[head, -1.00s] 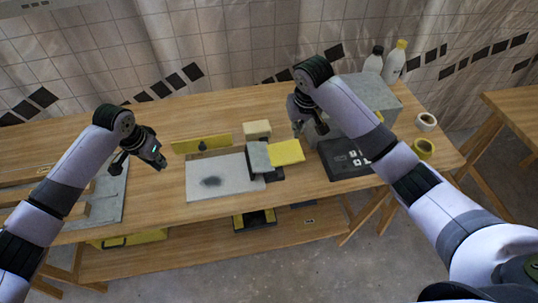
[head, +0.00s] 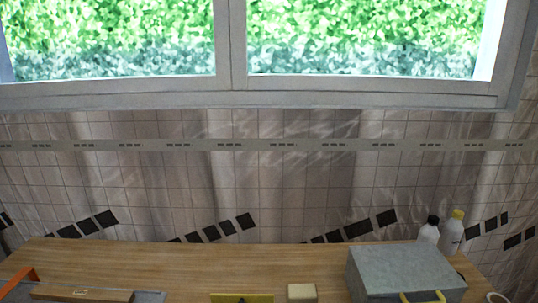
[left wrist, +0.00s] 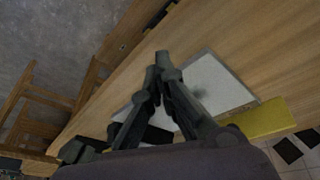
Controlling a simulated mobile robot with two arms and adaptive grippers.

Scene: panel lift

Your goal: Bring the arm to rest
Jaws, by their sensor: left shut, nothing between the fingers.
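In the left wrist view my left gripper (left wrist: 162,62) is shut and empty, its fingertips meeting over the wooden workbench (left wrist: 140,70). A pale grey panel with a dark smudge (left wrist: 222,82) lies on the bench beyond the fingers. The fingers hide part of it. Neither of my arms shows in the head view, which looks at the wall and window. My right gripper is in no current view.
The bench's back strip (head: 180,262) holds a grey box (head: 405,268), a beige block (head: 301,291), a yellow piece (head: 240,298) and two bottles (head: 450,232). A wooden bar (head: 82,295) lies at left. A tiled wall (head: 300,190) and window (head: 230,90) stand behind.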

